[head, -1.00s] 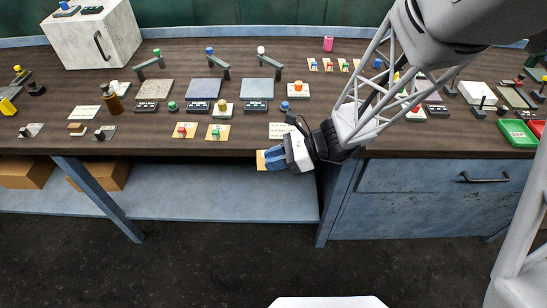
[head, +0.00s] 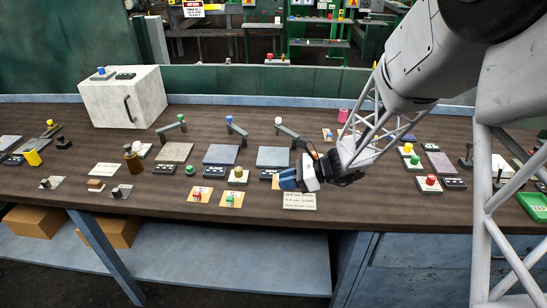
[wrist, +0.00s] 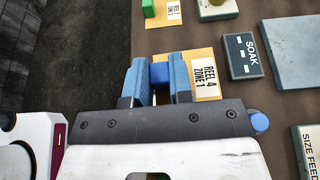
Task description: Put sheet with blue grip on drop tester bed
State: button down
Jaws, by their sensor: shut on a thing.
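The sheet's label reads REEL 4 ZONE 1. In the head view only a tan edge of the sheet (head: 275,184) shows beside the fingers. Three flat plates lie behind: a brown-grey one (head: 175,152), a blue-grey one (head: 221,155) and a lighter one (head: 273,157). I cannot read which is the drop tester bed.
Sheets with a red grip (head: 198,193) and a green grip (head: 231,199) lie left of my gripper. A black SOAK label block (wrist: 243,56) sits beside the lighter plate (wrist: 292,50). Bracket arms stand behind the plates. A white cabinet (head: 124,98) stands back left.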

jog(key=w, duration=0.4)
jog(key=shift+w+a+r, duration=0.1)
jog(key=shift+w, duration=0.15)
jog(key=shift+w, duration=0.15)
send_over(275, 160)
jog(key=shift+w+f, duration=0.15)
jog(key=shift+f, duration=0.55)
jog(key=shift+f, duration=0.1)
jog(key=shift+f, duration=1.65)
jog(key=shift+f, duration=0.15)
jog(key=c, duration=1)
grip_release()
